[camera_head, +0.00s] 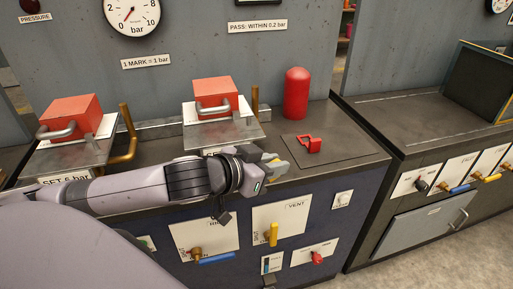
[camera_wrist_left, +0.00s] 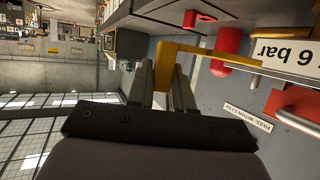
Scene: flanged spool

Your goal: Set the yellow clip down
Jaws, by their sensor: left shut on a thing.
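My left gripper (camera_head: 276,164) is over the bench top near its front edge, in front of the metal plate on the right. In the left wrist view, its two fingers (camera_wrist_left: 162,82) are shut on the yellow clip (camera_wrist_left: 205,51), an L-shaped yellow piece with a long bar reaching to the right. In the head view only a small yellow bit of the clip (camera_head: 270,157) shows at the fingers; the rest is hidden. I cannot tell whether the clip touches the bench.
A red clip (camera_head: 308,144) lies on a dark mat (camera_head: 345,147) right of my gripper. A red cylinder (camera_head: 296,93) stands behind it. Two red handled blocks (camera_head: 212,90) rest on metal plates (camera_head: 225,133). The bench top's right side has free room.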

